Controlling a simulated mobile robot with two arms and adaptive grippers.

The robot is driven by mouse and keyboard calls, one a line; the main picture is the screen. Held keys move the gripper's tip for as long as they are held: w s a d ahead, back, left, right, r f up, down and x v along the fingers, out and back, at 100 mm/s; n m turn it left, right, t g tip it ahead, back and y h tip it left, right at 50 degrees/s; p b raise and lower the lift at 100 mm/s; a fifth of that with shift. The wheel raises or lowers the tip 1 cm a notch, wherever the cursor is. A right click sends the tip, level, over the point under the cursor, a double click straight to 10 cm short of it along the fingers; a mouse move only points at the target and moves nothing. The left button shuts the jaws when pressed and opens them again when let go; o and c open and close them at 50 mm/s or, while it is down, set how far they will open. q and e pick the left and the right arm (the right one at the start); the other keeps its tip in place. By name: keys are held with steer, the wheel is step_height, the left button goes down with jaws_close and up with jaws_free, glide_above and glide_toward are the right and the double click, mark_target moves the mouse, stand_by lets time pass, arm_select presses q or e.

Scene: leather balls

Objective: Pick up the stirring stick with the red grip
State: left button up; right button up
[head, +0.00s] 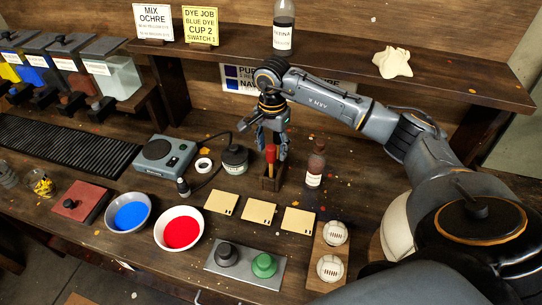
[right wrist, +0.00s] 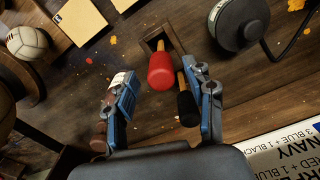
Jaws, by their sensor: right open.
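The stirring stick with the red grip (head: 270,154) stands upright in a small wooden holder (head: 270,183) on the bench. In the right wrist view its red grip (right wrist: 162,72) shows between the two fingers, nearer their tips. A second stick with a black grip (right wrist: 187,106) stands beside it, close against the right-hand finger in that view; I cannot tell whether they touch. My right gripper (head: 272,146) is open above the holder, with its fingers pointing down around the red grip. My left gripper is in neither view.
A brown bottle (head: 315,170) stands right of the holder and a dark round jar (head: 235,160) left of it. Flat tan swatches (head: 259,213) lie in front, with blue (head: 130,214) and red (head: 181,231) dye bowls further left. A shelf (head: 400,80) runs behind my right arm.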

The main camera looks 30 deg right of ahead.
mark_target(271, 159)
steer(key=f+p, duration=0.2)
steer(key=f, duration=0.2)
steer(key=shift+a+f, duration=0.2)
steer(key=shift+f, duration=0.3)
steer(key=c, duration=0.9)
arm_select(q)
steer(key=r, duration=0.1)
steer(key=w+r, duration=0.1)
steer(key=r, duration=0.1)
arm_select(e)
jaws_close()
